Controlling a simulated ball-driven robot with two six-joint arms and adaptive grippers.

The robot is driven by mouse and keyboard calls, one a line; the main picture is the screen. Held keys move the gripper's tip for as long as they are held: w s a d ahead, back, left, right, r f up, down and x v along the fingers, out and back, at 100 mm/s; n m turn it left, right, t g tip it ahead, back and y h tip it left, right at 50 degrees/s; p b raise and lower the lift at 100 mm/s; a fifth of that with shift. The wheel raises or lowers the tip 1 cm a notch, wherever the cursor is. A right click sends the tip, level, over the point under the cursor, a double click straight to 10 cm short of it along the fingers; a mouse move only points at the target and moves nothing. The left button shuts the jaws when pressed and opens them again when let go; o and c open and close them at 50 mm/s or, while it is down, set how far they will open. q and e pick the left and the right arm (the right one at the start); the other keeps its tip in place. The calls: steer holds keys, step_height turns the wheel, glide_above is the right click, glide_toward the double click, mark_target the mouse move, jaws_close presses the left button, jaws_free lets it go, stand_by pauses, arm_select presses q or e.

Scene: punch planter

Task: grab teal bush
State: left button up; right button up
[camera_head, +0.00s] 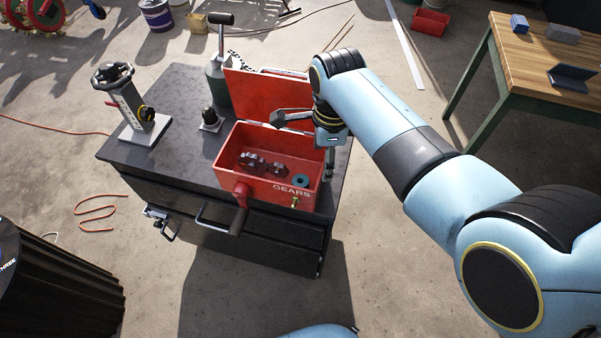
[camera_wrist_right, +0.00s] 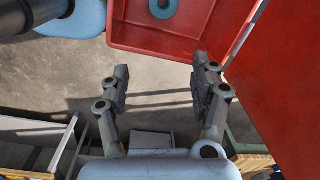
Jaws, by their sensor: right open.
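The teal bush (camera_head: 300,180) is a small ring with a dark hole, lying in the right front part of the open red box marked GEARS (camera_head: 262,190). In the right wrist view the teal bush (camera_wrist_right: 163,14) shows at the top edge, partly cut off, inside the red box (camera_wrist_right: 190,42). My right gripper (camera_head: 303,144) is open and empty at the back right of the box. In the wrist view its fingers (camera_wrist_right: 160,68) are spread, with the bush beyond them and apart from them. My left gripper is not in view.
Several dark gears (camera_head: 262,163) lie left of the bush. The raised red lid (camera_head: 262,97) stands behind the box. The dark cabinet top (camera_head: 180,110) also holds a grey press-like tool (camera_head: 140,112) and a green bottle jack (camera_head: 217,78). A wooden bench (camera_head: 535,70) stands right.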

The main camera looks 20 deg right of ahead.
steer(key=w+a+m, duration=0.3)
steer(key=a+m, duration=0.1)
steer(key=b, duration=0.4)
glide_above(300, 181)
steer(key=shift+g, duration=0.3)
step_height(300, 181, down, 6)
steer(key=shift+s+d+r, duration=0.1)
steer(key=shift+s, duration=0.05)
steer(key=f+b, duration=0.2)
steer(key=b, duration=0.1)
steer(key=f+b, duration=0.2)
steer(key=f, duration=0.1)
steer(key=shift+s+a+f+b, duration=0.2)
steer(key=shift+f+b, duration=0.15)
steer(key=shift+b, duration=0.05)
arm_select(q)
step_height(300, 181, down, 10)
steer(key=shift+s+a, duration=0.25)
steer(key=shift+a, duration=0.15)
arm_select(e)
steer(key=shift+r, duration=0.1)
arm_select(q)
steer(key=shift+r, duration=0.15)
arm_select(e)
jaws_close()
